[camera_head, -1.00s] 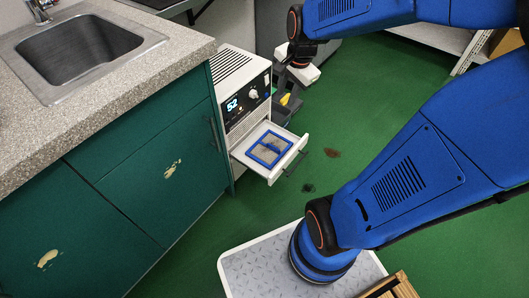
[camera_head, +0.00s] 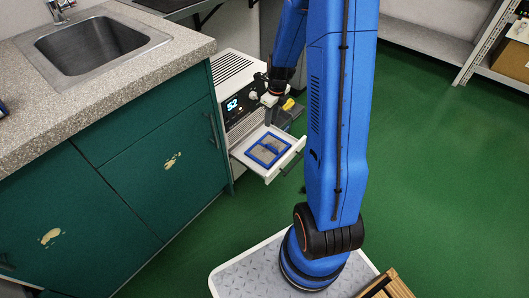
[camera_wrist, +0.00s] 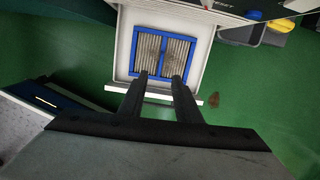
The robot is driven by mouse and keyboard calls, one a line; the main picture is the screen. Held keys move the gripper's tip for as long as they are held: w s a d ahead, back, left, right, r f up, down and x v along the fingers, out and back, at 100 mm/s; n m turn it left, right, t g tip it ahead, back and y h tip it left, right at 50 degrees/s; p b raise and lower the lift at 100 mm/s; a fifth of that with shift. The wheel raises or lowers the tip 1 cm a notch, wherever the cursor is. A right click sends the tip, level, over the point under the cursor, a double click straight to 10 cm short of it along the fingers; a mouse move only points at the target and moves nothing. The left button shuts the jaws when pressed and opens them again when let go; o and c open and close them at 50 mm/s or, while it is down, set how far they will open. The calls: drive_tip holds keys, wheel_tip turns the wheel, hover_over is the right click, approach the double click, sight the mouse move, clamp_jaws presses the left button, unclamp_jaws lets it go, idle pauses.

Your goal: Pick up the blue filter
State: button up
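The blue filter (camera_head: 268,150) is a flat square blue frame with a grey pleated middle and a centre bar. It lies in the pulled-out white drawer (camera_head: 286,164) of a white machine with a lit "52" display. In the wrist view the filter (camera_wrist: 177,41) shows whole, with dark stains on its pleats. My gripper (camera_wrist: 161,78) is open and empty in the wrist view; its two dark fingers point at the filter's near edge. In the head view my gripper (camera_head: 269,100) is above the drawer's back edge, near the machine's front, partly hidden.
The white machine (camera_head: 232,65) stands against a green cabinet (camera_head: 150,170) under a counter with a sink. A yellow and grey item (camera_head: 289,105) is right of the machine. Shelving (camera_head: 480,50) stands at the back right. The green floor between is open.

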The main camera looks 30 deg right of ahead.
drive_tip(key=f, duration=0.1)
approach(269, 143)
drive_tip(key=s+a, duration=0.2)
drive_tip(key=shift+a+f, duration=0.15)
drive_tip(key=shift+a, duration=0.2)
drive_tip(key=shift+d+f, duration=0.1)
drive_tip(key=shift+f, duration=0.85)
drive_tip(key=shift+d+f, duration=0.15)
drive_tip(key=shift+f, duration=0.75)
drive_tip(key=shift+w+f, duration=0.15)
drive_tip(key=shift+f, duration=0.7)
clamp_jaws()
